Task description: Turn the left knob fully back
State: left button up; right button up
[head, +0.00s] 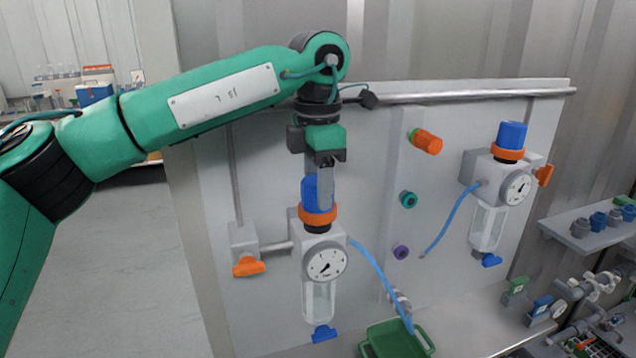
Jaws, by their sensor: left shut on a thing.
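The left knob (310,196) is a blue cap above an orange ring (317,214) on top of the left vessel unit. My left gripper (319,180) comes down from above and is shut on this knob, with its fingers hiding part of it. Below the ring sits a round white gauge (326,263) with a dark needle, and under that a clear bowl (318,302) with a blue valve (324,333) at its bottom. My right gripper is not in view.
A second unit with a blue knob (511,135) and gauge (516,187) is mounted at the right. A grey pipe (460,95) runs along the panel top. A blue hose (377,272) leads down to a green tray (396,343). An orange valve handle (248,266) is left of the left unit.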

pick_arm(q)
jog(key=o, duration=0.8)
jog(key=shift+c, duration=0.2)
jog(key=shift+o, duration=1.2)
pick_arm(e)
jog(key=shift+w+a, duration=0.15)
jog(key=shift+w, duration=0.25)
pick_arm(q)
jog(key=shift+r, duration=0.25)
notch_tip(320, 180, up, 4)
jog(key=shift+r, duration=0.2)
notch_tip(320, 180, up, 9)
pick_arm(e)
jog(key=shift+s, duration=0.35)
